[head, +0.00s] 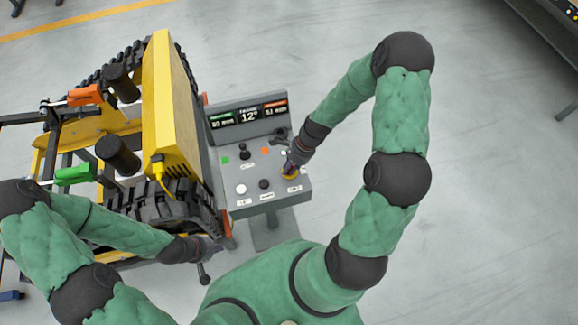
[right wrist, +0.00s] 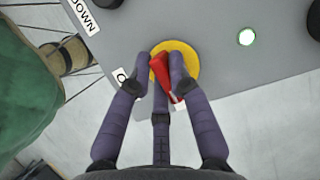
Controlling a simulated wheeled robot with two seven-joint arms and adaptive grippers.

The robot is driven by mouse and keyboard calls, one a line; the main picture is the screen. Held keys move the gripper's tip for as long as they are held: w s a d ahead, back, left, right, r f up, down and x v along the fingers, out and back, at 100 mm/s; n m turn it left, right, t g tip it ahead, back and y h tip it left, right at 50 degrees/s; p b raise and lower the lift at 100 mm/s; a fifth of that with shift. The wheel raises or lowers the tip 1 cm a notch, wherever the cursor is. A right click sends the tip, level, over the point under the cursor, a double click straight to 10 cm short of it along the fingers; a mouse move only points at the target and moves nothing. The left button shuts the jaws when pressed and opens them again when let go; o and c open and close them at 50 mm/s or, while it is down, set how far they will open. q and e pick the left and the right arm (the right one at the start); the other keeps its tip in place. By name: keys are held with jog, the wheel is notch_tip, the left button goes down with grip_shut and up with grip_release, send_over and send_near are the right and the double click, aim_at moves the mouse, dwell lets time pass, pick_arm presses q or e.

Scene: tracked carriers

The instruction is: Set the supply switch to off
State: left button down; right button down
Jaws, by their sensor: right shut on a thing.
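The supply switch is a red handle (right wrist: 163,72) on a round yellow plate (right wrist: 187,52) in the right wrist view. My right gripper (right wrist: 160,68) is shut on the red handle, its fingers on both sides. The handle slants from upper left to lower right. A white label (right wrist: 120,77) beside the plate is partly hidden by a finger, so only its first letter, an "O", shows. In the head view my right gripper (head: 291,168) is over the yellow plate at the console's front right. My left gripper (head: 203,250) is low beside the carrier, its fingers unclear.
The grey console (head: 222,172) carries a black joystick (head: 245,152), several buttons and a display (head: 249,115). A green lamp (right wrist: 246,37) is lit. The yellow tracked carrier (head: 166,110) stands close on the left.

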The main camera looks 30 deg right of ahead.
jog(key=n+g+p, duration=0.1)
jog(key=n, duration=0.2)
jog(key=shift+d, duration=0.1)
jog(key=n+g, duration=0.1)
jog(key=n, duration=0.1)
jog(key=shift+n, duration=0.3)
jog(key=n+g, duration=0.1)
jog(key=n, duration=0.1)
jog(key=n+g+h+b, duration=0.1)
jog(key=n, duration=0.2)
jog(key=shift+d+n, duration=0.15)
jog(key=shift+n, duration=0.15)
jog(key=n+h, duration=0.1)
jog(key=n, duration=0.2)
jog(key=n+g+h+b, duration=0.1)
jog(key=n, duration=0.2)
jog(key=shift+d, duration=0.15)
jog(key=c, duration=1.1)
grip_release()
jog(key=shift+c, duration=0.2)
jog(key=shift+r, duration=0.1)
jog(key=v, duration=1.1)
jog(key=shift+w+r, duration=0.3)
jog(key=shift+r, duration=0.05)
